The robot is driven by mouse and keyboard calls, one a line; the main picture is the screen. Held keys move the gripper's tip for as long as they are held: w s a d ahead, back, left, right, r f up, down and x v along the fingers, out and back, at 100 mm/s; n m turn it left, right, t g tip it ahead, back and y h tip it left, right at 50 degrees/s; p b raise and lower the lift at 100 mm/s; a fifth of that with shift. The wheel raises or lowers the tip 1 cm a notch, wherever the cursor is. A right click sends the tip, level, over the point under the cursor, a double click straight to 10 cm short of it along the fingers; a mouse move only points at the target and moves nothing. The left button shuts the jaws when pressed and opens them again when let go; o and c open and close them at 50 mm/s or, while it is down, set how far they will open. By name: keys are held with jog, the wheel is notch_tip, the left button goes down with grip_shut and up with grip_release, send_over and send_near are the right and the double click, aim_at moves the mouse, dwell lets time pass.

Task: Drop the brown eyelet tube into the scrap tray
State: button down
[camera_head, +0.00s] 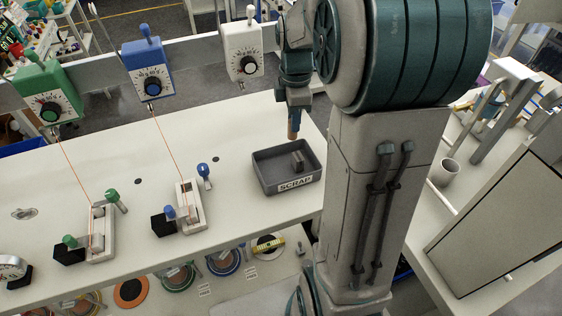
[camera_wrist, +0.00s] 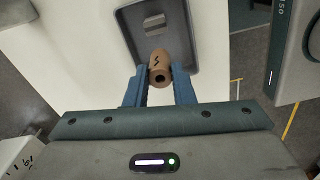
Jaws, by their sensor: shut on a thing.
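The brown eyelet tube (camera_wrist: 159,66) is held between the two blue fingers of my gripper (camera_wrist: 159,84) in the wrist view. A dark mark and a dark round hole show on the tube. In the head view the tube (camera_head: 294,130) hangs below my gripper (camera_head: 296,108), near the back edge of the scrap tray. The scrap tray (camera_head: 264,182) is a dark grey open box with a white SCRAP label, on the right end of the white table. It also shows beyond the tube in the wrist view (camera_wrist: 127,28). A small greyish piece (camera_head: 298,160) lies inside the tray.
Left of the tray stand two fixtures with blue (camera_head: 203,172) and green (camera_head: 112,196) knobs. Green (camera_head: 40,90), blue (camera_head: 148,72) and white (camera_head: 243,48) boxes with dials stand behind; orange lines run from the first two.

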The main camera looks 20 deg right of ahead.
aim_at(294, 134)
notch_tip(294, 134, down, 6)
jog(key=b, duration=0.4)
jog(key=shift+s+d+r, duration=0.1)
jog(key=shift+d+r, duration=0.05)
jog(key=c, duration=1.1)
grip_release()
jog(key=shift+c, duration=0.2)
jog(key=shift+r, duration=0.15)
notch_tip(294, 134, up, 14)
jog(key=shift+f, duration=0.2)
